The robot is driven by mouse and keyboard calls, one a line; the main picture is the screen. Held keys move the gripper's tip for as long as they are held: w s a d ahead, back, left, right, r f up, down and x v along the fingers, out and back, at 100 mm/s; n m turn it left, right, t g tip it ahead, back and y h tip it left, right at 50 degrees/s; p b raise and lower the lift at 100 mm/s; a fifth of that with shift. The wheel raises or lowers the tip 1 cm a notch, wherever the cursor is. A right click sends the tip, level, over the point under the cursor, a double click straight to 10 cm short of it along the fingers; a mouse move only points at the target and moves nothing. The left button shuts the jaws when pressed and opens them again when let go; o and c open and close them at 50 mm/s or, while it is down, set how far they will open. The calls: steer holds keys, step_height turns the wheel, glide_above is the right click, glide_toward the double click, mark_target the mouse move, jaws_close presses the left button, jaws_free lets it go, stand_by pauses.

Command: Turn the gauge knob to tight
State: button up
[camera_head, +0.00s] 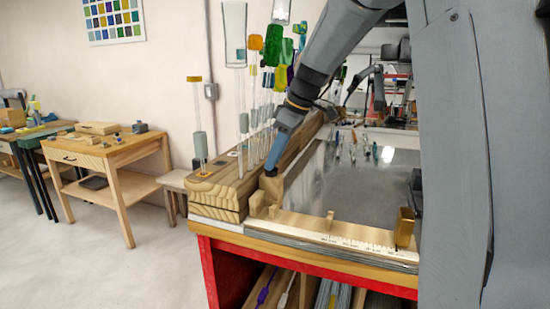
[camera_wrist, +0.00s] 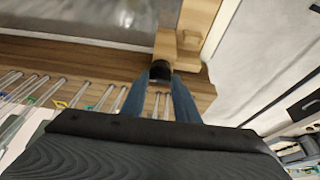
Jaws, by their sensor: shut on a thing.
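The wooden gauge (camera_head: 325,234) lies along the front edge of the bench, with a scale on its strip and a wooden block (camera_head: 268,192) at its left end. My gripper (camera_head: 272,170) reaches down onto the top of this block. In the wrist view, the blue fingers of my gripper (camera_wrist: 160,78) are shut on a dark round knob (camera_wrist: 160,70) beside the pale wood of the gauge (camera_wrist: 184,46). I cannot read any tight mark or the knob's angle.
Glass rods with coloured ends stand in a thick wooden rack (camera_head: 222,186) left of my gripper. A brass-coloured block (camera_head: 404,228) stands at the gauge's right end. The grey bench top (camera_head: 340,185) behind the gauge is mostly clear, with small glass pieces farther back.

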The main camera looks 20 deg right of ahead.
steer(key=o, duration=1)
steer(key=shift+o, duration=0.2)
steer(key=shift+r, duration=0.15)
steer(key=b+v, duration=0.2)
steer(key=v, duration=0.5)
steer(key=shift+r, duration=0.3)
steer(key=shift+s, duration=0.15)
